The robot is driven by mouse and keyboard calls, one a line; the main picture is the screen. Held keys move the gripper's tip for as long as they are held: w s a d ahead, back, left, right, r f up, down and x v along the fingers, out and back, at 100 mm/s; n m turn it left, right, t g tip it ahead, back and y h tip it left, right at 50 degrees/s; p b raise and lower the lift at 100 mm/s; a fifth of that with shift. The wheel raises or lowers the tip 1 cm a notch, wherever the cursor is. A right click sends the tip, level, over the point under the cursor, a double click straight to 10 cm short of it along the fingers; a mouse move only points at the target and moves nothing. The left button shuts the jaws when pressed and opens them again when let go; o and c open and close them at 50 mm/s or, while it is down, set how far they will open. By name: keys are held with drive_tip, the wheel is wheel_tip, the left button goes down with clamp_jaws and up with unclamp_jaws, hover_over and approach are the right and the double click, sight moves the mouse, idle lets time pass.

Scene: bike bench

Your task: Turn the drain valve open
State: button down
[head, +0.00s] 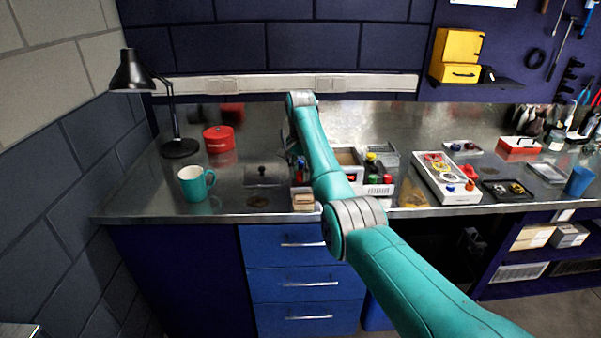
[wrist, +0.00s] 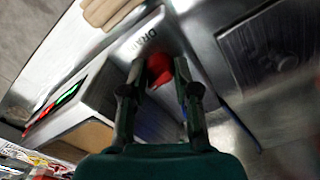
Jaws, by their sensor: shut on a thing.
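A blue part (wrist: 172,128) shows dimly between the fingers, below the handle. In the head view, my arm covers most of the valve and gripper.
A dark plate (wrist: 270,45) lies right of the valve in the wrist view. A pale wooden block (head: 303,200) stands at the bench's front edge. A teal mug (head: 193,184) and red tin (head: 218,139) stand left. A white tray (head: 458,197) stands right.

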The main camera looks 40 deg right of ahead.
drive_tip(key=shift+m, duration=1)
drive_tip(key=c, duration=0.8)
unclamp_jaws()
drive_tip(key=shift+c, duration=0.2)
wheel_tip(320, 180, up, 7)
drive_tip(key=shift+r, duration=0.2)
